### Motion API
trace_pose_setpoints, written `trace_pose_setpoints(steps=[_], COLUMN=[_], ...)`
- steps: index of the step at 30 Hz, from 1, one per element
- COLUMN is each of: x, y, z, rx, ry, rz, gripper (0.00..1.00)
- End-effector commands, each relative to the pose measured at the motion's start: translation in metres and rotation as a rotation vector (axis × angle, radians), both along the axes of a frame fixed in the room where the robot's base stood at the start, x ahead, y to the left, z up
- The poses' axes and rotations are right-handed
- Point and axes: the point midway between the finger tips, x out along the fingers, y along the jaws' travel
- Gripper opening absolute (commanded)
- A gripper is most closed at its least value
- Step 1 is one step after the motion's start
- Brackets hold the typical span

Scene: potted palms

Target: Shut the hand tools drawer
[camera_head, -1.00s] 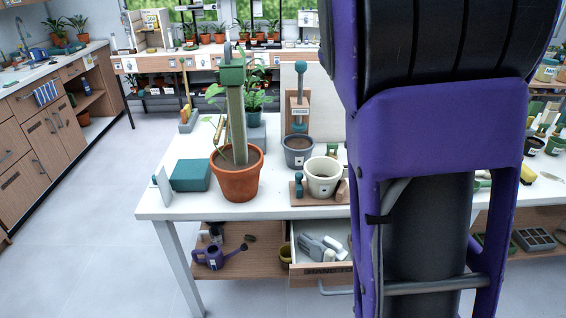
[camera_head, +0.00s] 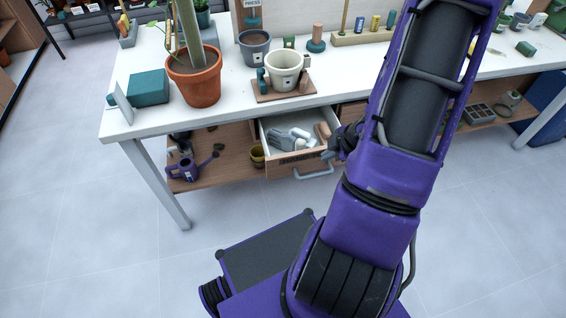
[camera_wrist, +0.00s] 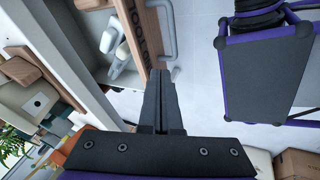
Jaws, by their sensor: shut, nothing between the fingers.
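The hand tools drawer (camera_head: 300,162) is open, pulled out from under the white workbench. Its grey bar handle (camera_head: 314,173) faces outward, and pale tools (camera_head: 290,138) lie inside. In the wrist view the drawer front (camera_wrist: 133,28) with lettering and its handle (camera_wrist: 166,38) are at the top. My gripper (camera_wrist: 160,74) is shut and empty, its fingertips close to the drawer front and handle; I cannot tell whether they touch. In the head view my gripper (camera_head: 338,148) is at the drawer's right front corner, partly hidden by my arm.
The workbench (camera_head: 225,110) carries a terracotta pot (camera_head: 194,80), a cream pot (camera_head: 284,70) and a teal box (camera_head: 149,88). Clear floor lies in front.

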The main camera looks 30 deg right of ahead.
Motion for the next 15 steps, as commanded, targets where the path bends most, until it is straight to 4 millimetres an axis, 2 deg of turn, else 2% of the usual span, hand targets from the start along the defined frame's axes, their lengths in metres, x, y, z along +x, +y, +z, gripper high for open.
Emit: trace_pose_setpoints(steps=[1, 3, 6, 11, 15], x=[-0.008, -0.013, -0.017, -0.016, -0.006], y=[0.012, 0.026, 0.039, 0.048, 0.052], z=[-0.003, -0.002, 0.000, -0.002, -0.018], rx=[0.037, 0.071, 0.099, 0.114, 0.114], ry=[-0.027, -0.071, -0.115, -0.142, -0.141], rz=[0.028, 0.071, 0.112, 0.135, 0.136], gripper=[0.00, 0.00, 0.00, 0.00, 0.00])
